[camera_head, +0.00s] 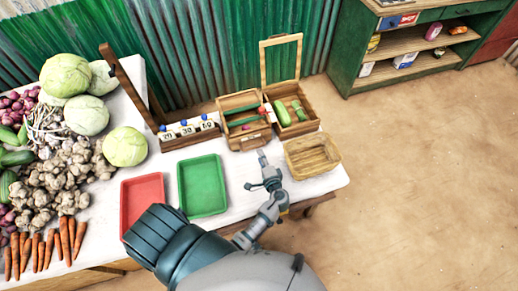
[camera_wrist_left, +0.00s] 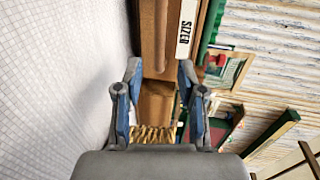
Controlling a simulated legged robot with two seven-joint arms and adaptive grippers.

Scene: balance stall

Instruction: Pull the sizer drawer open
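The wooden sizer box (camera_head: 238,112) stands at the back of the white table, with a green item and a red one showing inside. Its front (camera_head: 250,138) faces my left gripper. In the left wrist view the white SIZER label (camera_wrist_left: 186,28) is on a wooden face, with a rounded wooden bar (camera_wrist_left: 161,35) beside it. My left gripper (camera_head: 262,173) is just in front of the box. In the left wrist view its fingers (camera_wrist_left: 160,88) are apart, with wood beyond and between them; I cannot tell whether they touch it. My right gripper is not in view.
A wicker basket (camera_head: 312,156) is close to the right of my gripper. A second wooden box (camera_head: 290,112) with green vegetables adjoins the sizer. Green (camera_head: 202,186) and red (camera_head: 141,196) trays lie to the left, then piled vegetables. Floor at right is clear.

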